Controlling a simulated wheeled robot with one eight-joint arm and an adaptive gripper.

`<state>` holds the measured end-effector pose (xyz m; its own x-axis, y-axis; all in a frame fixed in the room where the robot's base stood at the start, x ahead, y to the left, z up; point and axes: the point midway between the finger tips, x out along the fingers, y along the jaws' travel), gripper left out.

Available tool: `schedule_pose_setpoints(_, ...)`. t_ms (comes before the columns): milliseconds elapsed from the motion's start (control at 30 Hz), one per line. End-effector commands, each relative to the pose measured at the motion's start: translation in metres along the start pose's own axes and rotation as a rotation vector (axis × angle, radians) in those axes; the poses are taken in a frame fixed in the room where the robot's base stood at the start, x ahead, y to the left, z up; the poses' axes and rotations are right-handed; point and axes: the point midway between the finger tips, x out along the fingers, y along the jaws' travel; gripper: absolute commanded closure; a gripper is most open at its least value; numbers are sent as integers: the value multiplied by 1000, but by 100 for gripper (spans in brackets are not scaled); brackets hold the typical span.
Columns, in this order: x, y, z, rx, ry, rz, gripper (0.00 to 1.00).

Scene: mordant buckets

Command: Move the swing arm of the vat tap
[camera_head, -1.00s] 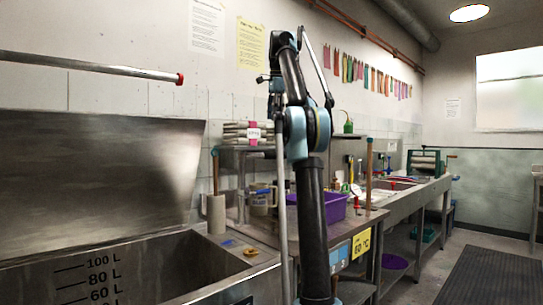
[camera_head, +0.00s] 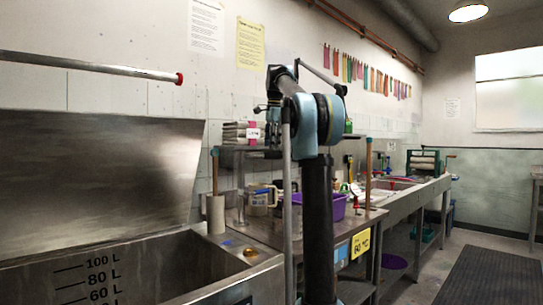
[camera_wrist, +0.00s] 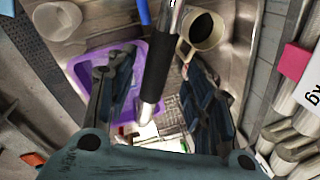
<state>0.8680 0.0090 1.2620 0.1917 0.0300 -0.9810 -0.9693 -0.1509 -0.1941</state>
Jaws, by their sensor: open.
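A horizontal metal pipe with a red end (camera_head: 90,68) crosses the upper left of the head view, above the steel vat (camera_head: 120,265). It looks like the tap's swing arm, but its mounting is out of the frame.
Below my gripper are a purple tub (camera_wrist: 80,70) and a beige jug (camera_wrist: 203,32). A wooden pole (camera_head: 215,180) stands by the vat's corner. The vat's lid (camera_head: 100,170) is raised.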

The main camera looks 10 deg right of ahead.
Motion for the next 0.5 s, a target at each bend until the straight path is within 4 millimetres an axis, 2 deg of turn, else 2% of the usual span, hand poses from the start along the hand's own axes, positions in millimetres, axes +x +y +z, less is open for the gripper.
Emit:
schedule_pose_setpoints(233, 32, 0, 0, 0, 0, 0, 52)
schedule_pose_setpoints(500, 45, 0, 0, 0, 0, 0, 52)
